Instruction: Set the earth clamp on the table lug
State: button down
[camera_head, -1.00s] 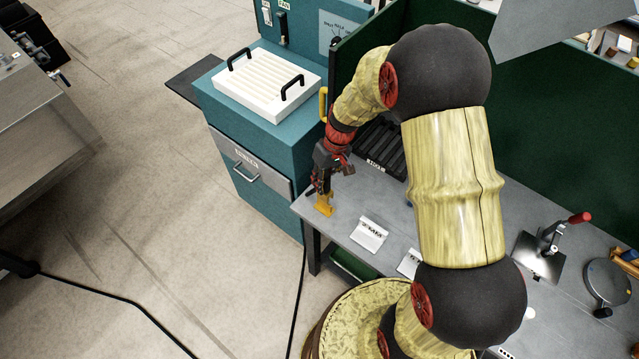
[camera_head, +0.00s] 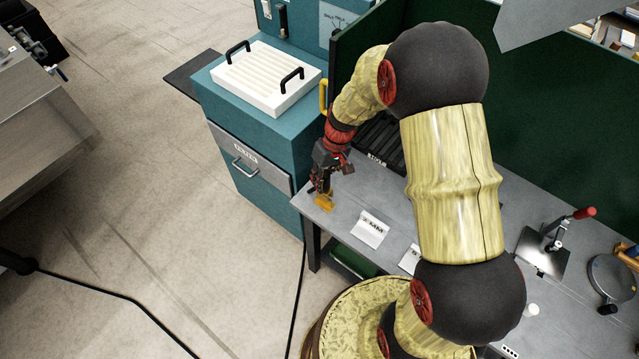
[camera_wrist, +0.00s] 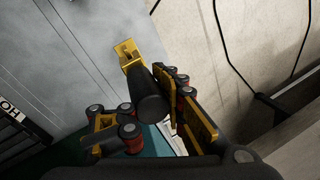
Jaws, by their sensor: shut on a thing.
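The earth clamp (camera_wrist: 150,100) has a dark round grip and a yellow-orange end. My gripper (camera_wrist: 155,108) is shut on the dark grip, with a finger on each side of it. The clamp's yellow end points away from the wrist, over the grey table top. In the head view my gripper (camera_head: 322,182) is at the table's near left corner, and the yellow part of the clamp (camera_head: 325,203) is at the table surface. I cannot tell whether it touches the table. I cannot make out the table lug; the clamp and gripper may hide it.
The grey table (camera_head: 345,200) carries two white label stands (camera_head: 370,230) to the right of the clamp and a red-handled toggle device (camera_head: 550,245) further right. A teal cabinet (camera_head: 255,135) stands behind the corner. A green partition (camera_head: 560,130) runs along the back. A black cable (camera_head: 120,297) lies on the floor.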

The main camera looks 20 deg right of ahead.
aim_at(326, 173)
jog(key=shift+f+b, duration=1.4)
jog(key=shift+f, duration=0.3)
jog(key=c, duration=1.1)
grip_release()
jog(key=shift+c, duration=0.2)
jog(key=shift+f, duration=0.1)
jog(key=shift+w+d+r, duration=0.1)
jog(key=shift+r, duration=0.45)
jog(key=v, duration=1.1)
